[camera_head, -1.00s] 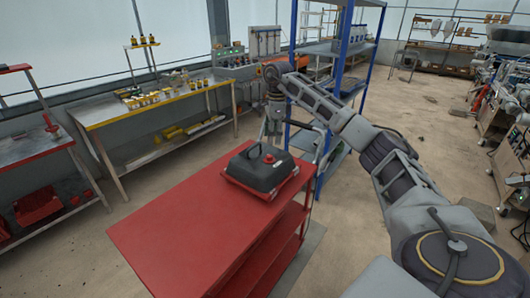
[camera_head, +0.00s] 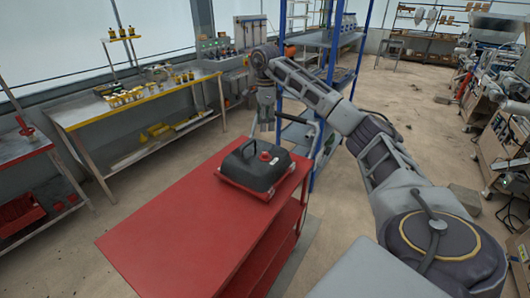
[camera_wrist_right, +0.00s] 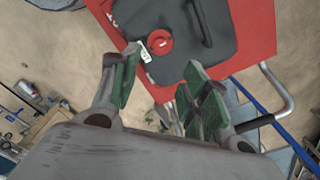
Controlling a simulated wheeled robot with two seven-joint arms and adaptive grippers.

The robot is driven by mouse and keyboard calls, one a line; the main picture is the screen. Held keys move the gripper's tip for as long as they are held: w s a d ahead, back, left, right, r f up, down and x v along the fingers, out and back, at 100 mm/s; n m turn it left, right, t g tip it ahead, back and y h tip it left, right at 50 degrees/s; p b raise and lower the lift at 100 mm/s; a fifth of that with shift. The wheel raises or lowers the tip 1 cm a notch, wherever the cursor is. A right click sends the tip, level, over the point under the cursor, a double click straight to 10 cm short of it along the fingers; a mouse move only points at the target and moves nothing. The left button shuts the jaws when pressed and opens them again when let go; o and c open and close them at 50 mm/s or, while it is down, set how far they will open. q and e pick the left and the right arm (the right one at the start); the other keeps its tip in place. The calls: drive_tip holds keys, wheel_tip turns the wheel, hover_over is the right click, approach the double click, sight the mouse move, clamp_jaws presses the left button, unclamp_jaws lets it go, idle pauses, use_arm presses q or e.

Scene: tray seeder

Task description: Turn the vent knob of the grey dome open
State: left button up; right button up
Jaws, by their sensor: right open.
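The grey dome (camera_head: 248,173) is a dark, rounded lid with a black handle on top. It sits on a red tray (camera_head: 247,195) at the far end of a red cart. The red vent knob (camera_head: 265,157) is on its far right side; in the right wrist view the knob (camera_wrist_right: 158,42) is round with a small pale mark, beside a white label (camera_wrist_right: 145,52). My right gripper (camera_head: 264,128) hangs beyond the dome, apart from the knob. In the right wrist view its green-padded fingers (camera_wrist_right: 160,60) are open and empty, with the knob between and beyond their tips. My left gripper is out of view.
The red cart top (camera_head: 185,225) is clear in front of the dome. A cart handle rail (camera_wrist_right: 272,85) is near the right finger. A blue shelf rack (camera_head: 322,100) stands behind my right arm. A yellow-edged bench (camera_head: 135,105) with small bottles is at left.

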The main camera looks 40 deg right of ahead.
sight(265, 153)
drive_tip(key=shift+f, duration=0.2)
drive_tip(key=shift+f, duration=6.75)
drive_tip(key=shift+c, duration=0.3)
clamp_jaws()
